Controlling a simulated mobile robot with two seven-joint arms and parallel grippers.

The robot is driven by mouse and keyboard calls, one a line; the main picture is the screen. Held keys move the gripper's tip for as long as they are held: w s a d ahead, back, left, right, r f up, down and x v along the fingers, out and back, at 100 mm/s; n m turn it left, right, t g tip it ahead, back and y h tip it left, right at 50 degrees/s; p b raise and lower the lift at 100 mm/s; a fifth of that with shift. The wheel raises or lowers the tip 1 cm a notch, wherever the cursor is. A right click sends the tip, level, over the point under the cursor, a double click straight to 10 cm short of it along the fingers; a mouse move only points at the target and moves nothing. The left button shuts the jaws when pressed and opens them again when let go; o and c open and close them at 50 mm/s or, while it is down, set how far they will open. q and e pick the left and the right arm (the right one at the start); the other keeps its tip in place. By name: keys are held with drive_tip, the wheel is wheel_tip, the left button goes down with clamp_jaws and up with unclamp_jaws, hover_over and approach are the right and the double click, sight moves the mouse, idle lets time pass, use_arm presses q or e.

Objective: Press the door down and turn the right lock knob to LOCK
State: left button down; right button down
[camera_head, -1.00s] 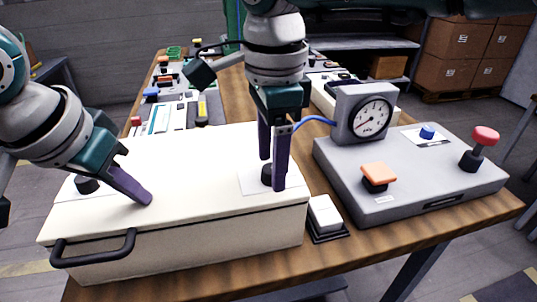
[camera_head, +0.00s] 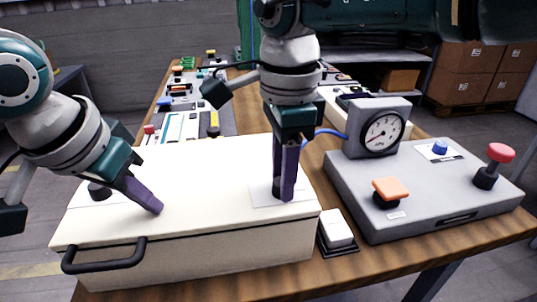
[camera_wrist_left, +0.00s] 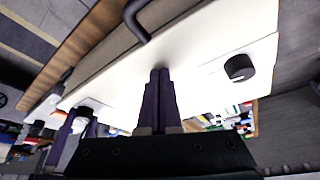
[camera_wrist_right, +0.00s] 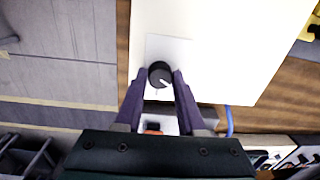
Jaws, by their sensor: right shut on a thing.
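The white door (camera_head: 205,185) lies flat on its box, with a black handle (camera_head: 105,263) at its front. My left gripper (camera_head: 154,207) is shut and empty, its fingertips touching the door top left of centre. The left lock knob (camera_head: 98,191) is beside it, also in the left wrist view (camera_wrist_left: 239,67). My right gripper (camera_head: 284,195) points down and is shut on the right lock knob, which shows between its fingertips in the right wrist view (camera_wrist_right: 160,74). The knob's white mark points to the lower right there. In the head view the fingers hide this knob. The label lettering is unreadable.
Right of the box are a white button (camera_head: 337,230) and a grey console (camera_head: 370,215) with a gauge (camera_head: 382,131), an orange button (camera_head: 390,191) and a red-topped lever (camera_head: 500,153). A blue cable (camera_head: 325,132) runs behind my right gripper. Several small parts lie at the back.

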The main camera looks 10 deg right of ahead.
use_arm(q)
drive_tip(key=shift+a+f, duration=0.1)
drive_tip(key=shift+f, duration=0.05)
use_arm(e)
drive_tip(key=shift+m, duration=0.3)
drive_tip(key=m, duration=0.5)
drive_tip(key=shift+w+m, duration=0.1)
drive_tip(key=shift+m, duration=0.2)
drive_tip(key=m, duration=0.5)
drive_tip(key=shift+m, duration=0.3)
drive_tip(key=c, duration=0.5)
unclamp_jaws()
drive_tip(key=shift+h, duration=0.3)
